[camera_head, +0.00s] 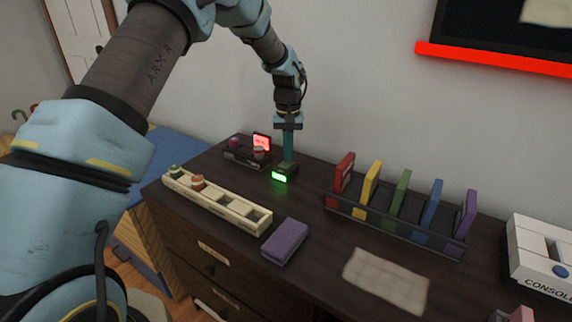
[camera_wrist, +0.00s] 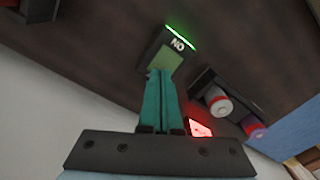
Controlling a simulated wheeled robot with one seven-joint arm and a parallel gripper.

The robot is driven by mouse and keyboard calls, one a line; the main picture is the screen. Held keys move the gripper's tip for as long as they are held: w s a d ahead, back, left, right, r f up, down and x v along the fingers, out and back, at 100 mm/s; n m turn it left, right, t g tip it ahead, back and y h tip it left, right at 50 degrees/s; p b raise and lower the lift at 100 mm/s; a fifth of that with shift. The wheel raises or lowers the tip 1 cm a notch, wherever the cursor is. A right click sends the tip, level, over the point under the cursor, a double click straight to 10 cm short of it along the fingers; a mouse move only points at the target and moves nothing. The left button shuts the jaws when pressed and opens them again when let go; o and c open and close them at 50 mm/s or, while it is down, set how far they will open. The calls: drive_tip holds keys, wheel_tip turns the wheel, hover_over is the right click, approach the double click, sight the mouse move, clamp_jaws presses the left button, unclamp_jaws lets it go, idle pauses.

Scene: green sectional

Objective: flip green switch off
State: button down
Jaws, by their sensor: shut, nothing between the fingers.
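The green switch (camera_head: 287,170) is a small dark box with a green top on the dresser, with a bright green light on its front. In the wrist view the switch (camera_wrist: 169,58) shows its green rocker, an upside-down "ON" label and the lit green strip. My gripper (camera_head: 288,159) points down from above with its teal fingers together and empty. In the wrist view the fingertips (camera_wrist: 160,71) are at the rocker's near edge and hide part of it. I cannot tell whether they touch it.
A dark holder (camera_head: 240,156) with batteries and a lit red display (camera_head: 262,141) stands left of the switch. A pale tray (camera_head: 240,216), a purple block (camera_head: 285,241) and a rack (camera_head: 400,235) of coloured slabs are nearby. A console (camera_head: 541,255) sits at the right.

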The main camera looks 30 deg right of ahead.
drive_tip(key=shift+f, duration=0.45)
drive_tip(key=shift+r, duration=0.15)
drive_tip(key=shift+r+p, duration=2.3)
drive_tip(key=shift+r, duration=1.15)
drive_tip(key=a+r+n, duration=0.1)
drive_tip(key=a+r, duration=0.2)
drive_tip(key=a, duration=0.9)
drive_tip(key=a+r+n, duration=0.1)
drive_tip(key=a+r, duration=0.3)
drive_tip(key=a, duration=0.8)
drive_tip(key=s+a+n, duration=0.1)
drive_tip(key=s+a, duration=0.5)
drive_tip(key=a, duration=0.3)
drive_tip(key=s+a+n+t, duration=0.1)
drive_tip(key=s+a+n, duration=0.1)
drive_tip(key=s+a, duration=0.4)
drive_tip(key=a+r, duration=0.1)
drive_tip(key=a, duration=0.2)
drive_tip(key=shift+s+a+t, duration=0.25)
drive_tip(key=shift+a+t, duration=0.05)
